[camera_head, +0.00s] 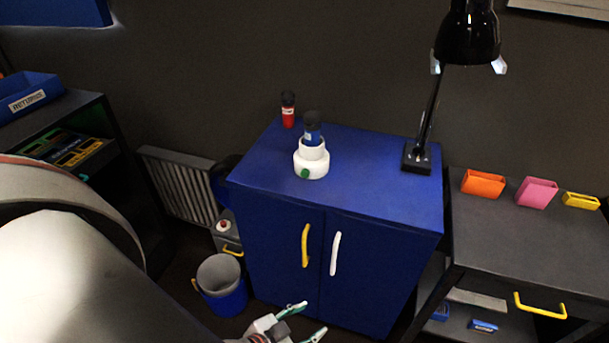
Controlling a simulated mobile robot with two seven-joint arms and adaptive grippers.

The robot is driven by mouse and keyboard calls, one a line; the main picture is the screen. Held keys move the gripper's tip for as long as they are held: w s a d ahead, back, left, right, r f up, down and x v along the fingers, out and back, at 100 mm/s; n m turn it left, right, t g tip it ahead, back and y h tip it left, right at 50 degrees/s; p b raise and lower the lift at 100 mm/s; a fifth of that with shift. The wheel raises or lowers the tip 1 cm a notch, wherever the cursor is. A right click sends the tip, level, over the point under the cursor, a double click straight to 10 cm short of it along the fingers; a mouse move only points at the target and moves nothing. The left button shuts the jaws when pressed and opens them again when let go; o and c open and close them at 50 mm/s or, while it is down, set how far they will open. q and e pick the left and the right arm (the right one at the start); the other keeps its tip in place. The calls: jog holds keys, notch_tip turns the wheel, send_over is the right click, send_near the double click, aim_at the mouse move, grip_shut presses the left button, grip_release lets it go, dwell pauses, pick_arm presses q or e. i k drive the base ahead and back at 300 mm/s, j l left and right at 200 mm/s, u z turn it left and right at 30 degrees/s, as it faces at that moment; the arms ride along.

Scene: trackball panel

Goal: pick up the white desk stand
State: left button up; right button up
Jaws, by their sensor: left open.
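The white desk stand (311,166) is a short round white piece with a green spot low on its front. It stands upright on the top of the blue cabinet (375,165), towards its left side. A dark blue cylinder with a black top (312,130) stands in the stand's upper ring. My left gripper (307,320) shows at the bottom edge, in front of the cabinet doors and well below the stand. Its fingers are apart with nothing visible between them. My right gripper is not in view.
A red and black bottle (288,110) stands behind the stand. A black desk lamp (425,130) stands at the cabinet's right back. The cabinet top between them is clear. A blue bin (222,285) is on the floor left. Coloured holders (537,191) sit on the right desk.

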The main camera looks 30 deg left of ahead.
aim_at(316, 159)
jog(key=j+u, duration=0.15)
jog(key=u, duration=0.3)
jog(key=j+u, duration=0.15)
jog(key=u, duration=0.3)
jog(key=i+j+u, duration=0.1)
jog(key=u, duration=0.35)
jog(key=j+u, duration=0.1)
jog(key=u, duration=0.3)
jog(key=i+z, duration=0.1)
jog(key=z, duration=0.25)
jog(key=i+j+z, duration=0.1)
jog(key=z, duration=0.25)
jog(key=j+z, duration=0.3)
jog(key=k+j+z, duration=0.25)
jog(key=j, duration=0.15)
jog(key=i+l, duration=0.35)
